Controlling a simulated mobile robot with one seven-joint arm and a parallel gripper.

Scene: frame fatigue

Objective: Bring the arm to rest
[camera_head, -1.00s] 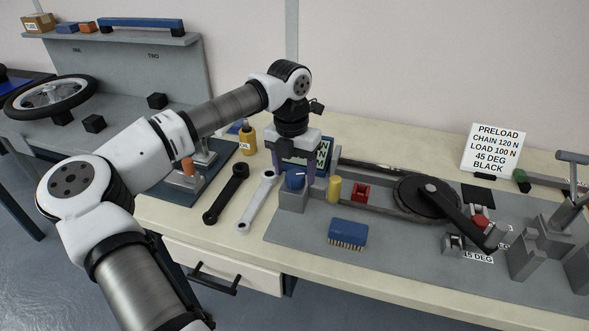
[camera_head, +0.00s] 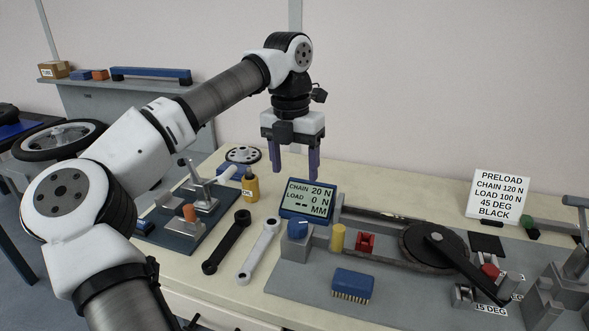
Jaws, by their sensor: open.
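My gripper (camera_head: 295,176) points down with its two purple fingers apart and nothing between them. It hangs above the bench, over the area behind the small display (camera_head: 308,201). The display reads CHAIN 20 N, LOAD 0 N and dashes before MM. A blue knob (camera_head: 297,228) on a grey block stands in front of the display, below my gripper and apart from it. My arm reaches across the left side of the view, bent at the elbow.
An oil bottle (camera_head: 251,187), a blue brush (camera_head: 352,285), a yellow cylinder (camera_head: 337,238), a chainring with crank (camera_head: 432,246) and a sign (camera_head: 498,196) stand around. Air above the bench is clear.

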